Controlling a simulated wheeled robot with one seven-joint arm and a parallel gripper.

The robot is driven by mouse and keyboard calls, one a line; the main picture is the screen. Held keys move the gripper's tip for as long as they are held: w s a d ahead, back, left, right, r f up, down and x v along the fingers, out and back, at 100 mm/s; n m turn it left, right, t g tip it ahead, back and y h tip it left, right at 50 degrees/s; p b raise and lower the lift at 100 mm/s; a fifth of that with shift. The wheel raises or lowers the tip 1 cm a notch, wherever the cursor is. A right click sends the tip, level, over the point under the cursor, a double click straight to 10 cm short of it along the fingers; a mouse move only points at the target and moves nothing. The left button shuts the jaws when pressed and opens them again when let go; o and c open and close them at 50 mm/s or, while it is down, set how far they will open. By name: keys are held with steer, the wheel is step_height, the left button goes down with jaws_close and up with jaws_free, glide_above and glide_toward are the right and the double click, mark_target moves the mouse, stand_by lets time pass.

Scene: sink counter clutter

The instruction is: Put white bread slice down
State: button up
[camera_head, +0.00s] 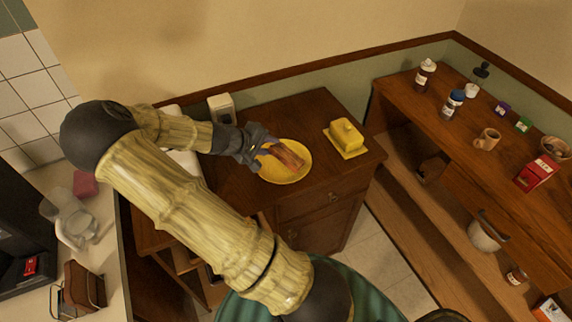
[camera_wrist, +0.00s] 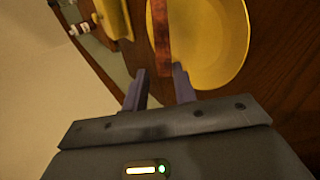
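A browned, reddish slab (camera_head: 291,155), which looks like the bread slice, is on the yellow plate (camera_head: 298,176) on the wooden cabinet. In the wrist view the slab (camera_wrist: 161,30) shows as a narrow strip over the plate (camera_wrist: 225,45). My gripper (camera_head: 262,146) is low at the plate's left edge, close to the slab. In the wrist view its two fingers (camera_wrist: 158,72) are apart, with the slab's near end between or just beyond the tips and a gap showing beside it. Whether the slab lies flat or stands on edge is unclear.
A yellow butter dish (camera_head: 346,138) stands right of the plate. A white box-like item (camera_head: 221,108) is behind my gripper. The wooden shelf unit (camera_head: 420,125) at right holds bottles, a mug (camera_head: 487,139) and a red box (camera_head: 536,174). The cabinet's front right top is clear.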

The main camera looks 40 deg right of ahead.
steer(key=p+v, duration=0.3)
steer(key=v, duration=0.3)
stand_by(0.6)
step_height(320, 180, up, 8)
steer(key=a+p, duration=0.2)
steer(key=p, duration=0.5)
steer(key=shift+a, duration=0.2)
